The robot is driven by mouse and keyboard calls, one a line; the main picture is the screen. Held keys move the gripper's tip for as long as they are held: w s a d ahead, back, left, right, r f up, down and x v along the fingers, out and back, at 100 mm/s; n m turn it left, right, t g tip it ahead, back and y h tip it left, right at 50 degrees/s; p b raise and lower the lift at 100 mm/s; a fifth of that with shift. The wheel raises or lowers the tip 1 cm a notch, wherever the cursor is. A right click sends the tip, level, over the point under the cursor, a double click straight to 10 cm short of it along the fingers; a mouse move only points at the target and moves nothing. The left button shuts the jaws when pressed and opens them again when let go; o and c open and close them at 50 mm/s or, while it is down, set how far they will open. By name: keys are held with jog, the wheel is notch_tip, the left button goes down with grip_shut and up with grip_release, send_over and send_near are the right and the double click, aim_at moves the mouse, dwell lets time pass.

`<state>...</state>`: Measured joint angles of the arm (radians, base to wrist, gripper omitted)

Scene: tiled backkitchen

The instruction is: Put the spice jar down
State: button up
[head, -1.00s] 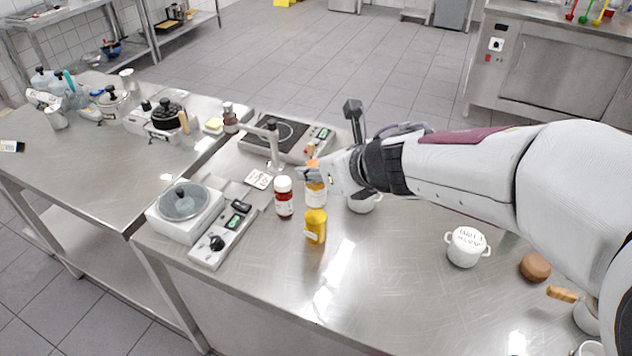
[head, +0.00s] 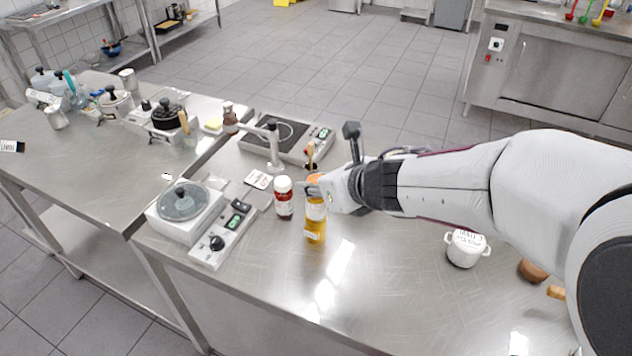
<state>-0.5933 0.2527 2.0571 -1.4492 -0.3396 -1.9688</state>
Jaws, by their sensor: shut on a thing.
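The spice jar (head: 316,211), with a pale label and an orange cap, is at the tip of my gripper (head: 317,185). My gripper is shut on it near the top, reaching in from the right over the steel counter. The jar looks upright. A red jar with a white lid (head: 284,198) stands close by on the left.
A scale with a round glass-lidded dish (head: 185,203) stands to the left. A hot plate (head: 283,137) is behind. A white lidded pot (head: 465,248) stands on the right. The front middle of the counter (head: 390,290) is clear.

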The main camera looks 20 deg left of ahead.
dwell(0.3)
jog(key=o, duration=1.2)
jog(key=shift+v, duration=6)
jog(key=shift+w, duration=0.1)
jog(key=shift+r, duration=0.1)
